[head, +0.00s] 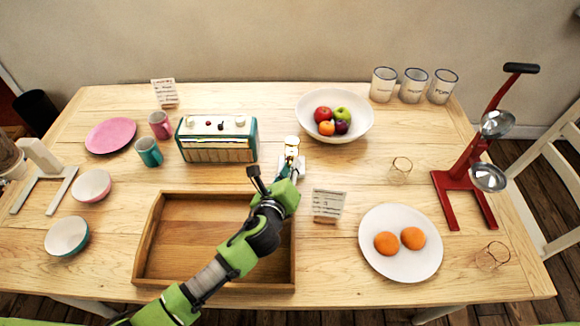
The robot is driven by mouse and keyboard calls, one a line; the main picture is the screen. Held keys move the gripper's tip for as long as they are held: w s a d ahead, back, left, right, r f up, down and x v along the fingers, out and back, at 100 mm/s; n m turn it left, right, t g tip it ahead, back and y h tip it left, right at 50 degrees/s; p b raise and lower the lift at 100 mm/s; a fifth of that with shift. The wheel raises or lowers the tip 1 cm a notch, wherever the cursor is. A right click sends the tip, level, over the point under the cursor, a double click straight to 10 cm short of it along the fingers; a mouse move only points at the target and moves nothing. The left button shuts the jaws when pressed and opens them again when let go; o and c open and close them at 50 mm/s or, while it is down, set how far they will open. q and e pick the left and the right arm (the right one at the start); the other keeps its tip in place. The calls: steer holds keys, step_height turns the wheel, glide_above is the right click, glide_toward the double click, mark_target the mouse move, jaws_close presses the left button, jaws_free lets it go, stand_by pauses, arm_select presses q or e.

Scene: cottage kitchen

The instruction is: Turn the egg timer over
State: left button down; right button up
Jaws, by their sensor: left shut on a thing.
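The egg timer (292,141) shows as a small piece with a pale, gold-rimmed top, at the middle of the table. It stands just beyond the tip of my left arm. My left gripper (290,162) is shut on the egg timer. The gripper and arm hide its lower part, so I cannot tell whether it touches the table. My right gripper is not in view.
A wooden tray (145,240) lies under my left arm. A radio (217,140) stands to the left, a fruit bowl (345,138) behind right, a card (327,205) near right. A plate (400,262) holds two orange things. A glass (400,170) stands right.

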arm_select(q)
steer(key=m+y+p, duration=0.1)
steer(key=p, duration=0.2)
steer(key=m+p, duration=0.1)
steer(key=p, duration=0.2)
steer(key=shift+d+r+m+y, duration=0.15)
steer(key=shift+r+m+y, duration=0.15)
steer(key=shift+r+y, duration=0.1)
steer(key=shift+f+m+y+p, duration=0.25)
steer(key=shift+m+y+p, duration=0.45)
steer(key=shift+m+p, duration=0.5)
steer(key=c, duration=1.9)
jaws_free()
steer(key=shift+s, duration=0.1)
steer(key=v, duration=1.1)
steer(key=shift+s+r, duration=0.3)
steer(key=shift+n+g, duration=0.3)
